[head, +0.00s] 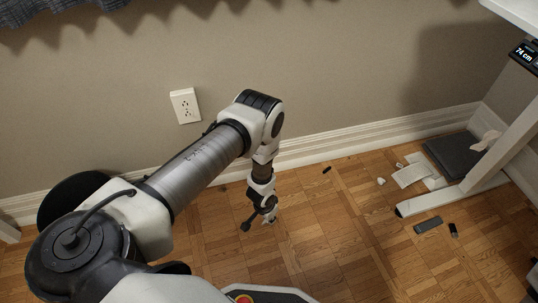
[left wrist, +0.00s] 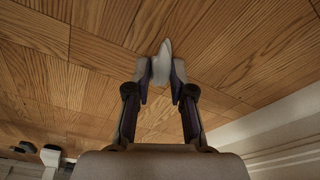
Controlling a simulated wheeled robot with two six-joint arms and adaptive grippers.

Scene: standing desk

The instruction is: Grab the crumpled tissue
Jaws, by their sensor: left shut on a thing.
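The crumpled tissue (left wrist: 162,62) shows in the left wrist view as a small, pale, pointed piece between my two fingertips. My left gripper (left wrist: 161,82) is shut on it, one finger on each side. In the head view my left gripper (head: 267,217) points down close to the wood floor, and the tissue is mostly hidden by the fingers there. I cannot tell whether the tissue touches the floor. My right gripper is not in view.
On the floor to the right lie white papers (head: 411,174), a small white scrap (head: 381,181), a grey block (head: 428,225) and a black piece (head: 453,230). A dark flat box (head: 452,158) sits by the desk leg (head: 470,188). The wall baseboard (head: 330,146) runs behind; floor around the gripper is clear.

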